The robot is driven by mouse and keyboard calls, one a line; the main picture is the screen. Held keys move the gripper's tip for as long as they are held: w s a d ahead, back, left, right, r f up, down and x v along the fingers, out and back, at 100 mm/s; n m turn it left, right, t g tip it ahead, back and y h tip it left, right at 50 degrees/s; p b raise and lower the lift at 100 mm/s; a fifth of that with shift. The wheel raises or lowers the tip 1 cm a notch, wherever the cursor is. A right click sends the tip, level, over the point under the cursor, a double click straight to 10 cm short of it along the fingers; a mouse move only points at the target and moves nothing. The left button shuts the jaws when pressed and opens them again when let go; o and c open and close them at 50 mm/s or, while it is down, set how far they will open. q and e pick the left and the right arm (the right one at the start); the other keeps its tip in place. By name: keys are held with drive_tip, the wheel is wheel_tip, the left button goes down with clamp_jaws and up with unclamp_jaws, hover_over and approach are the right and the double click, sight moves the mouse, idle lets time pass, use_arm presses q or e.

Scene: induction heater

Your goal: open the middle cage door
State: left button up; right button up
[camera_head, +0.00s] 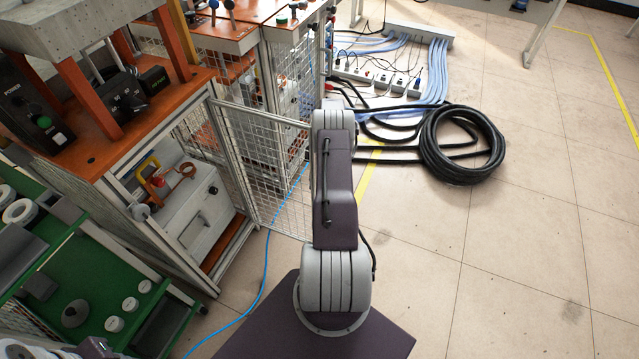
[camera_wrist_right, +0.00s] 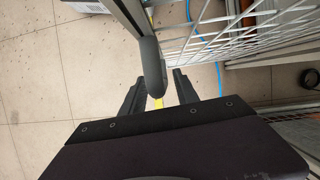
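The cage door (camera_head: 262,165), a wire-mesh panel in a light metal frame, stands swung out from the cabinet (camera_head: 200,225) at the left, leaving the front open. My right arm hides part of the door's free side in the head view, and my right gripper is hidden there. In the right wrist view, the mesh door (camera_wrist_right: 215,32) fills the upper right. A rounded grey bar (camera_wrist_right: 151,66), apparently its handle, reaches down between the finger tips. My right gripper (camera_wrist_right: 157,86) is open, its fingers apart on either side of the bar; contact cannot be told.
Inside the open cabinet are a white box (camera_head: 195,215) and a copper coil (camera_head: 178,182). A green shelf unit (camera_head: 95,270) with round parts stands at lower left. A black hose coil (camera_head: 460,145) and power strips (camera_head: 375,80) lie on the floor. Floor at right is clear.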

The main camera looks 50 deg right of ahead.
drive_tip(key=shift+r, duration=0.1)
drive_tip(key=p+v, duration=0.1)
drive_tip(key=v, duration=0.8)
drive_tip(key=shift+p, duration=0.35)
